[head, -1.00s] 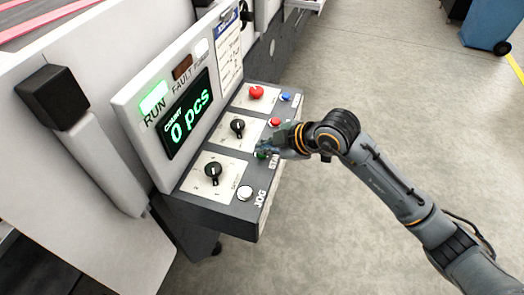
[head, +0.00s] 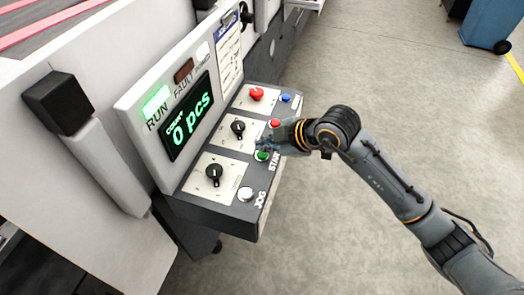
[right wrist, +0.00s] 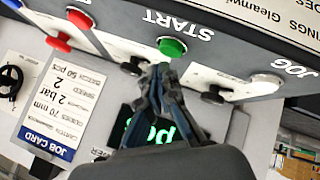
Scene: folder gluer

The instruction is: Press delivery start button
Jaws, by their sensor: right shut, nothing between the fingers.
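The green START button (head: 262,155) sits on the sloped control panel and shows clearly. It also shows in the right wrist view (right wrist: 172,47), just beyond my fingertips. My right gripper (head: 265,143) is shut and empty, with its tips close to the green button, on the side toward the red button. In the right wrist view the shut fingers (right wrist: 160,72) point toward the button, and a small gap shows in the picture between tips and button. The display (head: 189,115) reads 0 pcs, and the green RUN lamp (head: 155,101) is lit. My left gripper is not in view.
Close by on the panel are a red button (head: 275,123), a red mushroom button (head: 256,93), a blue button (head: 286,97), black selector knobs (head: 214,174) and a white JOG button (head: 245,193). Open floor lies to the right.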

